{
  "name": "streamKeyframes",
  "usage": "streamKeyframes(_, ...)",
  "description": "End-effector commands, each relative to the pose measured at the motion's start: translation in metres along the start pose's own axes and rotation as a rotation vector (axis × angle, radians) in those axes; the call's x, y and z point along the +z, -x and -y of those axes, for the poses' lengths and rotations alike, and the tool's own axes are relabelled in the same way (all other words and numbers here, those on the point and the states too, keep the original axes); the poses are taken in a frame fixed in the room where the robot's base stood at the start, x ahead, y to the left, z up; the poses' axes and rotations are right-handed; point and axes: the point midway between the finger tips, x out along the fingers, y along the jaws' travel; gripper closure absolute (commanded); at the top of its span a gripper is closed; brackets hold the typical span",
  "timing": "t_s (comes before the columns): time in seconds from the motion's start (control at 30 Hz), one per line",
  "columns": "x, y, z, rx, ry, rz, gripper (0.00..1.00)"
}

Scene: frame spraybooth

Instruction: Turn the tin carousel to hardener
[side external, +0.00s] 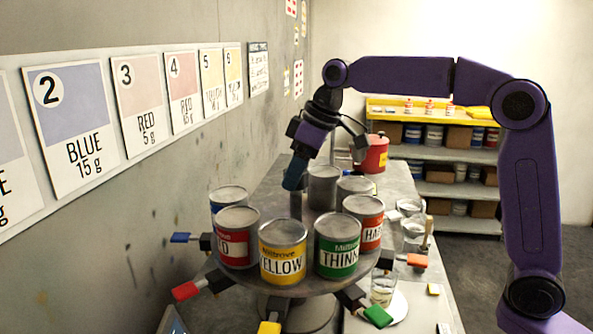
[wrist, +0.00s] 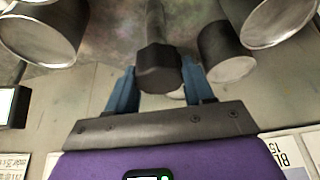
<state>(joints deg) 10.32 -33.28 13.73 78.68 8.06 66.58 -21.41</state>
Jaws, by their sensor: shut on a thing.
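The tin carousel (side external: 300,288) is a round grey turntable bearing several tins in a ring. A tin with a red label reading "HA…" (side external: 369,226), likely hardener, stands at the right of the ring. The green "THINN…" tin (side external: 337,246) and the "YELLOW" tin (side external: 282,252) face the camera, with a red-labelled tin (side external: 237,238) and a blue one (side external: 229,200) to the left. My gripper (side external: 291,188) reaches down at the central post (side external: 296,207). In the wrist view, my gripper (wrist: 159,88) is shut on the post's dark faceted knob (wrist: 158,68).
Glass jars (side external: 384,288) stand on the bench at right. A red can (side external: 375,153) is behind. A wall with colour cards (side external: 68,120) runs along the left.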

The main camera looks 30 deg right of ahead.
Motion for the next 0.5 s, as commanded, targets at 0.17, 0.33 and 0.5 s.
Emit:
streamKeyframes(0.17,-0.0025,0.0007,-0.0002,-0.028,0.073,-0.009,1.0)
streamKeyframes(0.33,-0.0029,0.001,0.0001,-0.041,0.111,-0.01,1.0)
streamKeyframes(0.5,-0.0031,0.0011,0.0004,-0.046,0.124,-0.011,1.0)
